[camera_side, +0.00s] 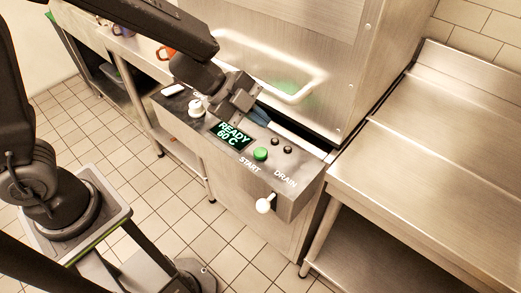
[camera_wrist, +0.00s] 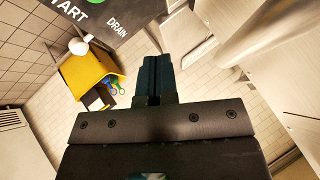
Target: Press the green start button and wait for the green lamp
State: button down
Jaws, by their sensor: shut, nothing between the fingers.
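The green start button (camera_side: 261,154) sits on the dark control panel, above the word START. In the wrist view only part of it (camera_wrist: 95,1) shows at the top edge. Two small round dark fittings (camera_side: 281,146) sit beside it; neither glows green. The panel's display (camera_side: 231,135) reads READY 60 C in green. My gripper (camera_wrist: 158,62) is shut and empty, its dark blue fingers together. In the side view it is over the panel behind the display, apart from the button, its fingertips hard to make out.
A white-knobbed lever (camera_side: 264,204) sticks out from the front below DRAIN. A white knob (camera_side: 196,107) stands at the panel's left. The steel machine rises behind, and a steel table (camera_side: 430,170) stands right. A yellow bin (camera_wrist: 92,75) shows in the wrist view.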

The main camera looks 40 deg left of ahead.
aim_at(259, 153)
jog(key=shift+f, duration=3.6)
jog(key=shift+f, duration=0.1)
jog(key=shift+f, duration=0.3)
jog(key=shift+f, duration=0.55)
jog(key=shift+r, duration=0.95)
